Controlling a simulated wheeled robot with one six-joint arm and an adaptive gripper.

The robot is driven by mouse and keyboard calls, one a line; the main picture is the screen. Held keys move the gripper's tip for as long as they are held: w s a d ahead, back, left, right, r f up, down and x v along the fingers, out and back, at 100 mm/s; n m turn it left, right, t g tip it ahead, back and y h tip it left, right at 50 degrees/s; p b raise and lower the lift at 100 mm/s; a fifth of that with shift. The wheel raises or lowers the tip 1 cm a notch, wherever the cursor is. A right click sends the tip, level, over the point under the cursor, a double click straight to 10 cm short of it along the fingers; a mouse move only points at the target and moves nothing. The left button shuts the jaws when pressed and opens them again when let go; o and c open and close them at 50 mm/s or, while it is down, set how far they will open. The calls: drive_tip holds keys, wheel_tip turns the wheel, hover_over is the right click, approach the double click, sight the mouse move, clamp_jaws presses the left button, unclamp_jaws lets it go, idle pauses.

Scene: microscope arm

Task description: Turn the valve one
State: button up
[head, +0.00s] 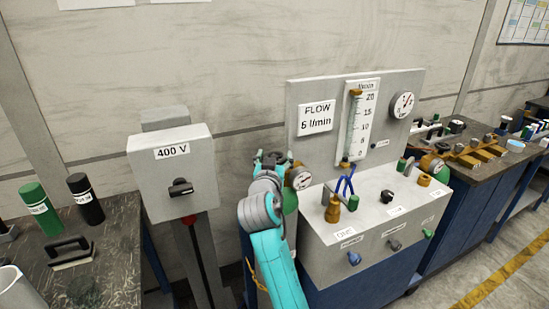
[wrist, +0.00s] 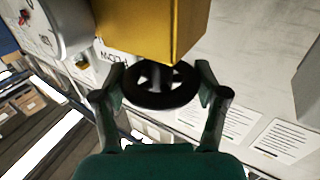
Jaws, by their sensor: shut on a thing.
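A black round handwheel (wrist: 143,97) with spokes sits under a yellow block-like body (wrist: 150,28) in the wrist view. My gripper (wrist: 161,87) has a finger at each side of the wheel's rim and is shut on it. In the head view my gripper (head: 272,158) is at the top of a green cylinder (head: 290,201), left of a round gauge (head: 299,178). My arm hides much of the cylinder there, and the handwheel is hard to make out. I cannot read a number for this valve.
A grey 400 V box (head: 172,172) with a black handle stands left of my arm. A grey panel box (head: 340,255) with several knobs and fittings stands close to the right. Behind it is a board with a flow tube (head: 357,125). A wall is close behind.

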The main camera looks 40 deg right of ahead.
drive_tip(key=shift+t, duration=0.3)
drive_tip(key=shift+s+n+t+y, duration=0.1)
drive_tip(key=shift+n+t+y, duration=1.2)
drive_tip(key=shift+n+y, duration=0.45)
drive_tip(key=shift+n+t+y, duration=0.7)
drive_tip(key=shift+n+y, duration=0.15)
drive_tip(key=shift+y, duration=0.7)
drive_tip(key=shift+n+y, duration=0.3)
drive_tip(key=shift+y, duration=0.2)
drive_tip(key=o, duration=1.2)
drive_tip(key=shift+c, duration=0.2)
